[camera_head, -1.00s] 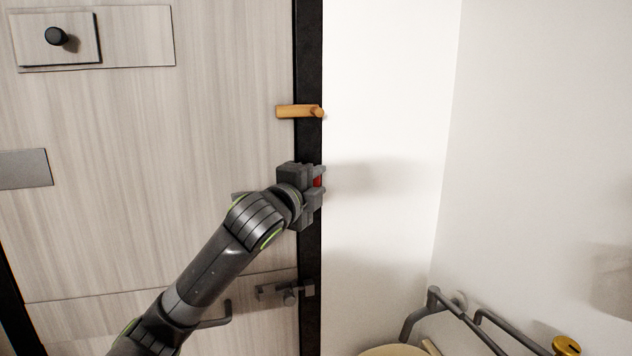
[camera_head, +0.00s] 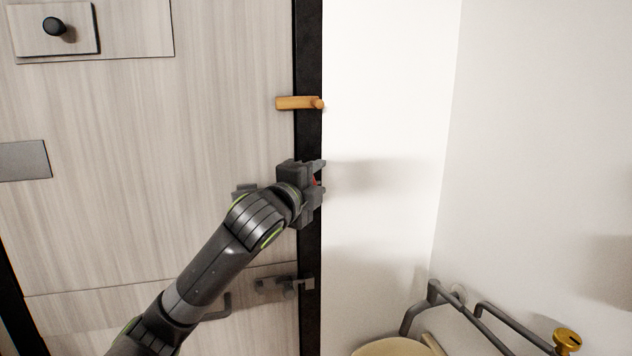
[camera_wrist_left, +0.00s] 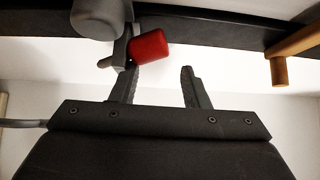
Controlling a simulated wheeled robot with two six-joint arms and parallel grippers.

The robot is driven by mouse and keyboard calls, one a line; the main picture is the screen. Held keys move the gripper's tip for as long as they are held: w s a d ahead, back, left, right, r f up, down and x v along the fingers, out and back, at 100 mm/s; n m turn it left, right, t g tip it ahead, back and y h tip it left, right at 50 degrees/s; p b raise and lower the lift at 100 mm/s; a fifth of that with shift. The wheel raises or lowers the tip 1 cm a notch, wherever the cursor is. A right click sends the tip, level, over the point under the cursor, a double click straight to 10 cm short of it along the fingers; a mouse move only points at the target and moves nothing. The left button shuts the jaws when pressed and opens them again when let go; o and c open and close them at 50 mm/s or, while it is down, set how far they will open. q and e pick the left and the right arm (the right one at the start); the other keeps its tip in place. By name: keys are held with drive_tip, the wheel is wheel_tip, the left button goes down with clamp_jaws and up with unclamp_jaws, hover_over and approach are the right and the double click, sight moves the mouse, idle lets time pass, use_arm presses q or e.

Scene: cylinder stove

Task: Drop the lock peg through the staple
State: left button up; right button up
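The red lock peg (camera_wrist_left: 150,47) shows in the left wrist view just beyond my fingertips, nearer the left-hand finger. Only a sliver of its red (camera_head: 315,182) shows in the head view, mostly hidden by my gripper. Grey metal hardware (camera_wrist_left: 120,46), perhaps the staple, is beside the peg; whether the peg passes through it cannot be told. My left gripper (camera_head: 322,176) is at the dark door edge. Its fingers (camera_wrist_left: 159,78) are apart in the left wrist view, with nothing visibly clamped between them. My right gripper is out of view.
An orange wooden latch (camera_head: 300,103) sits above my gripper on the door edge. A grey latch (camera_head: 286,285) is below. The pale wood door (camera_head: 150,130) is at left. White wall (camera_head: 385,90) is at right, with grey rails (camera_head: 465,315) at lower right.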

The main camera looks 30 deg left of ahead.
use_arm(q)
drive_tip(key=shift+f, duration=0.6)
drive_tip(key=shift+s+d+f+b, duration=0.15)
drive_tip(key=shift+s+f+b, duration=0.1)
drive_tip(key=shift+s+b, duration=0.15)
drive_tip(key=shift+c, duration=0.4)
drive_tip(key=shift+o, duration=0.4)
drive_tip(key=s+r+b, duration=0.1)
drive_tip(key=s, duration=0.7)
drive_tip(key=shift+d+b, duration=0.15)
drive_tip(key=shift+b, duration=0.15)
drive_tip(key=s+d+b, duration=0.1)
drive_tip(key=s+b, duration=0.7)
drive_tip(key=b, duration=0.3)
drive_tip(key=shift+s+r+b, duration=0.15)
drive_tip(key=shift+s+b, duration=0.1)
drive_tip(key=shift+b, duration=0.15)
drive_tip(key=shift+d, duration=0.1)
